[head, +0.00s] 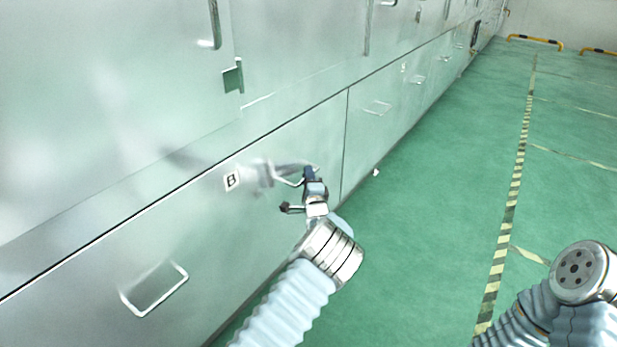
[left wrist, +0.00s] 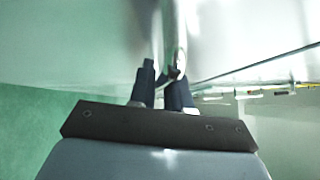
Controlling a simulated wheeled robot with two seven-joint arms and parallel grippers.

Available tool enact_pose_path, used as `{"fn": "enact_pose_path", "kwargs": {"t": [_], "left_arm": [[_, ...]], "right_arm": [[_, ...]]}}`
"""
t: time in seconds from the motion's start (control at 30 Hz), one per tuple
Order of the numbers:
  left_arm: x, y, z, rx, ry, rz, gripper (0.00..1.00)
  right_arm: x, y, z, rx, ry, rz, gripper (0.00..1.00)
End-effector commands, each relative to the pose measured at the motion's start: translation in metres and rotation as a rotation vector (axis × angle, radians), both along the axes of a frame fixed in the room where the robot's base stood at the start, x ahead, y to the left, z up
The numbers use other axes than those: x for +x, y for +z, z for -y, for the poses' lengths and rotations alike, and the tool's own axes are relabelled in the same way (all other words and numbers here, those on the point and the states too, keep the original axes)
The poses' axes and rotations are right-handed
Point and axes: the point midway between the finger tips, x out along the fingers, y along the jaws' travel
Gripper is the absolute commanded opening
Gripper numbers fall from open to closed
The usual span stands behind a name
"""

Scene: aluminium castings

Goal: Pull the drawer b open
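Drawer b (head: 318,130) is a pale metal front low in the long cabinet row, with a small "B" label (head: 232,180). It looks flush with the fronts beside it. Its bar handle (head: 287,181) sticks out to the right of the label. My left gripper (head: 297,191) is at this handle, with its two dark fingers apart. In the left wrist view the shiny handle bar (left wrist: 171,35) runs down to the fingertips, close to the right finger. I cannot tell if a finger touches it. My right arm shows at the lower right, but its gripper is out of view.
Another drawer handle (head: 155,290) is at the lower left, and a further one (head: 377,108) is beyond drawer b. Upper cabinet doors (head: 100,100) rise above. The green floor (head: 440,170) is clear to the right, with a striped line (head: 517,175).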

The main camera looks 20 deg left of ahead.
Motion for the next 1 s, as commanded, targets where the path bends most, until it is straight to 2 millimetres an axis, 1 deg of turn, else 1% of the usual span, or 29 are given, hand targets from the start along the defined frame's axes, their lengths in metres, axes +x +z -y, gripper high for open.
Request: {"fn": "enact_pose_path", "kwargs": {"t": [0.03,0.07,0.4,0.57,0.67,0.77,1.0], "left_arm": [[0.000,0.000,0.000,0.000,0.000,-0.001,0.05],[0.000,0.000,0.000,0.000,0.000,-0.001,0.00],[0.000,-0.001,0.000,0.000,0.000,-0.001,0.00],[-0.003,-0.002,0.008,-0.002,-0.001,-0.002,0.00],[-0.007,-0.002,0.020,-0.001,-0.003,-0.001,0.00],[-0.013,-0.003,0.037,-0.001,-0.005,-0.001,0.00],[-0.031,-0.004,0.088,-0.001,-0.006,-0.002,0.00]], "right_arm": [[0.000,0.000,0.000,0.000,0.000,0.000,0.43],[0.000,0.000,0.000,0.000,0.000,0.000,0.43],[0.000,0.000,0.000,0.000,0.000,0.000,0.43],[0.000,-0.002,0.001,-0.001,-0.001,0.000,0.43],[0.001,-0.005,0.001,-0.002,-0.003,0.001,0.43],[0.001,-0.010,0.003,-0.004,-0.004,0.002,0.43],[0.002,-0.020,0.006,-0.009,-0.011,0.004,0.43]]}}
